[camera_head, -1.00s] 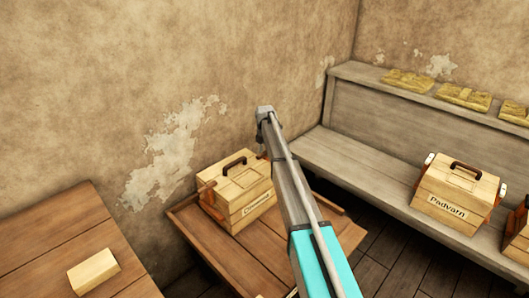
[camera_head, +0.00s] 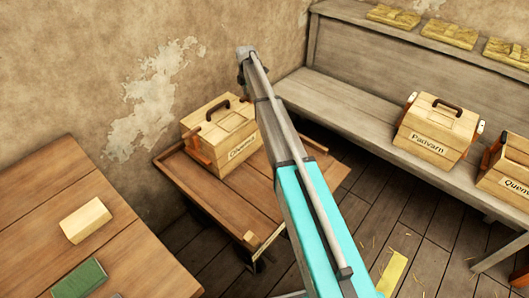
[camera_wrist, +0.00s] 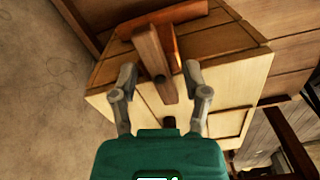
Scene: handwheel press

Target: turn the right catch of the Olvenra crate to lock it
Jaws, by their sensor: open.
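The pale wooden crate (camera_head: 221,122) stands on a low wooden trolley (camera_head: 195,187). It has a dark handle on its lid and a front label too small to read surely. Its left catch (camera_head: 197,150) shows as an orange-brown part; my arm hides its right end in the head view. In the wrist view my gripper (camera_wrist: 160,73) is open, with a brown wooden catch bar (camera_wrist: 152,62) between its fingers, beside an orange bracket (camera_wrist: 178,20). I cannot tell whether the fingers touch the bar. My gripper is hidden in the head view.
A table (camera_head: 65,210) at left holds a pale block (camera_head: 85,219) and a green item (camera_head: 78,284). The Padvarn crate (camera_head: 438,133) and another labelled crate (camera_head: 507,172) stand on the bench (camera_head: 350,108) at right. The wall is close behind the trolley.

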